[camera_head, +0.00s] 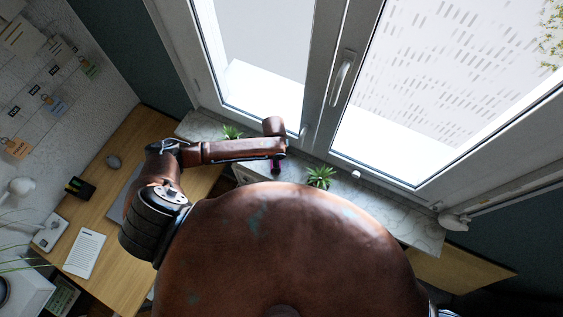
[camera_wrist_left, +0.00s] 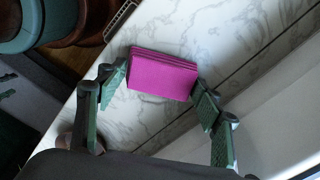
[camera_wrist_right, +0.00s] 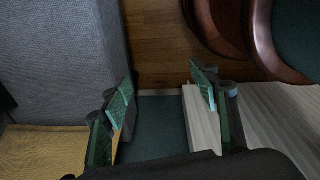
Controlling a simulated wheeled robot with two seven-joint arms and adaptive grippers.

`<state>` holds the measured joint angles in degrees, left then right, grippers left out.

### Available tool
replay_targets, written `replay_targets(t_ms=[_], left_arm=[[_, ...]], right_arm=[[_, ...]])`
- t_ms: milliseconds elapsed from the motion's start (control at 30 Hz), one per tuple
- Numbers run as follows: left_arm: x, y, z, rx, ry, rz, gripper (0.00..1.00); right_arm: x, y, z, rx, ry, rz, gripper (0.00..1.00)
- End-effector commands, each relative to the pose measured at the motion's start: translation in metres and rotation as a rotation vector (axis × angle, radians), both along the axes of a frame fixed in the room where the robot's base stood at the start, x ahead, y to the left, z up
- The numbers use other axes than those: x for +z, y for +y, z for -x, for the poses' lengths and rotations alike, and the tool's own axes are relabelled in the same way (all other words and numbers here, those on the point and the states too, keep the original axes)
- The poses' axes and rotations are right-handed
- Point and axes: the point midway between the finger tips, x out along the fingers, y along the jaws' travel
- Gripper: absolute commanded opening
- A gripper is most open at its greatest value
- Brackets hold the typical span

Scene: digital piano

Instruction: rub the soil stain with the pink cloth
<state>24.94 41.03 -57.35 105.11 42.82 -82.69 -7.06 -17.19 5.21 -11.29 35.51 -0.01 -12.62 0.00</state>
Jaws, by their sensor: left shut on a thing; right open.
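The pink cloth (camera_wrist_left: 162,75), a folded block with layered edges, sits between the fingers of my left gripper (camera_wrist_left: 162,84), which is shut on it. The cloth is over the white marbled sill (camera_wrist_left: 145,27); whether it touches the surface I cannot tell. In the head view a small dark pink patch of the cloth (camera_head: 276,168) shows below the end of my left arm, beside the sill's front edge. I cannot make out the soil stain in any view. My right gripper (camera_wrist_right: 162,91) is open and empty; it is out of the head view.
One green plant (camera_head: 321,177) stands on the sill right of the cloth, another (camera_head: 232,132) to its left. The window frame (camera_head: 322,85) rises behind the sill. My body hides much of the foreground.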

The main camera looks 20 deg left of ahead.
Motion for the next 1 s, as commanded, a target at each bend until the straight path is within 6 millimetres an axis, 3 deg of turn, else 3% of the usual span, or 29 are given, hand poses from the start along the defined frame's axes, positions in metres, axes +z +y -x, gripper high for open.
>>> replay_targets(t_ms=[100,200,467,800,1000], left_arm=[[0.0,0.01,-0.001,-0.001,-0.001,-0.001,0.38],[0.001,0.017,-0.002,-0.001,0.0,0.0,0.38],[0.0,0.027,-0.002,-0.001,0.001,-0.003,0.38],[-0.002,0.054,-0.004,-0.001,0.001,-0.003,0.38],[-0.003,0.057,-0.007,-0.002,0.001,-0.002,0.38]], right_arm=[[-0.002,0.021,-0.002,-0.003,-0.002,-0.022,0.56],[-0.003,0.026,-0.002,0.0,-0.003,-0.027,0.56],[-0.001,0.011,-0.001,0.0,-0.001,-0.012,0.56],[-0.001,0.007,-0.001,-0.001,-0.001,-0.007,0.56],[-0.001,0.007,-0.001,0.0,-0.001,-0.007,0.56]])
